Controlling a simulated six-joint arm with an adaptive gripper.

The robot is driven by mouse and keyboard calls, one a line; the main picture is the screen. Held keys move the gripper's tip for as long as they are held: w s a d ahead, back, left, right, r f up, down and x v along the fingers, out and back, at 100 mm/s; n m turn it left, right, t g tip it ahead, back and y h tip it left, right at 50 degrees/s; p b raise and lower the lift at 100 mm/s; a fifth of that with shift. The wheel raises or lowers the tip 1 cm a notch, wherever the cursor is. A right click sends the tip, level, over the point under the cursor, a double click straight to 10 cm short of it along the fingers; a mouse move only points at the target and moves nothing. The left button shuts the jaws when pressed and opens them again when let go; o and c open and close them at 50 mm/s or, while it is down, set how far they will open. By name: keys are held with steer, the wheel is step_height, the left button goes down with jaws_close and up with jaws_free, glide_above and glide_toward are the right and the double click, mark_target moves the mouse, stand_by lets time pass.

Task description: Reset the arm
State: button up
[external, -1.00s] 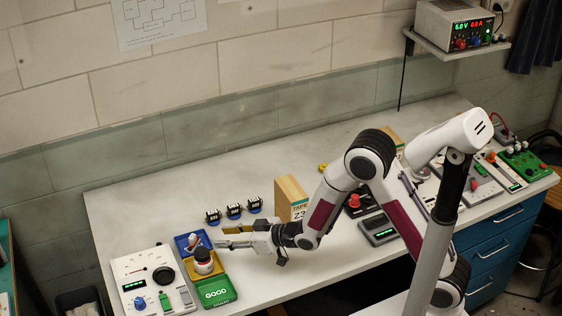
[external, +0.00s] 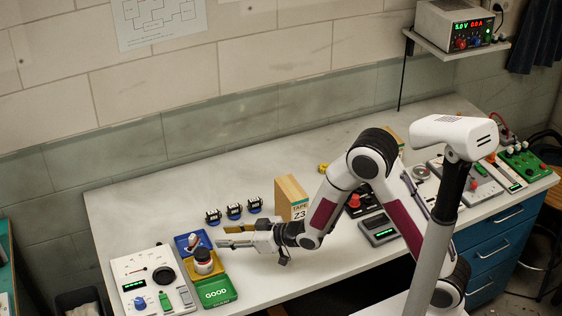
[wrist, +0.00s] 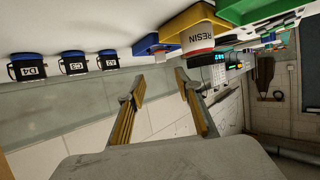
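My gripper (external: 236,239) is at the end of my outstretched arm, low over the left part of the bench, just right of the coloured trays. In the wrist view my gripper (wrist: 160,98) has its two fingers well apart with nothing between them. The resin jar (external: 203,262), with a dark top and a red band, is in the yellow tray (external: 221,256), left of my fingertips. The jar's RESIN label (wrist: 198,39) shows upside down in the wrist view, beyond the fingers and apart from them.
A blue tray (external: 181,241) and a green GOOD tray (external: 232,297) adjoin the yellow one. Several small servos (external: 234,211) and a tape box (external: 290,196) stand behind my gripper. A white panel (external: 135,272) lies far left. A grey pole (external: 432,250) rises at front right.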

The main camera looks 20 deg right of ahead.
steer(key=w+d+r+t+h, duration=0.2)
steer(key=w+d+r+h, duration=0.1)
steer(key=d+r, duration=0.7)
steer(key=s+d+r, duration=0.1)
steer(key=d, duration=0.3)
steer(key=s+d+r+m+h, duration=0.1)
steer(key=d+r, duration=0.1)
steer(key=d, duration=0.2)
steer(key=s+d+r+m+g+h, duration=0.1)
steer(key=d, duration=0.3)
steer(key=shift+s+d+r, duration=0.15)
steer(key=shift+d+r, duration=0.2)
steer(key=shift+r, duration=0.05)
steer(key=s+d+m+g+h, duration=0.2)
steer(key=s+d+m, duration=0.1)
steer(key=s+d, duration=0.6)
steer(key=s+d+m+g+h, duration=0.2)
steer(key=s+d, duration=0.6)
steer(key=s, duration=0.8)
steer(key=shift+d+r+m+g, duration=0.35)
steer(key=shift+r+m+g, duration=0.1)
steer(key=shift+m, duration=0.65)
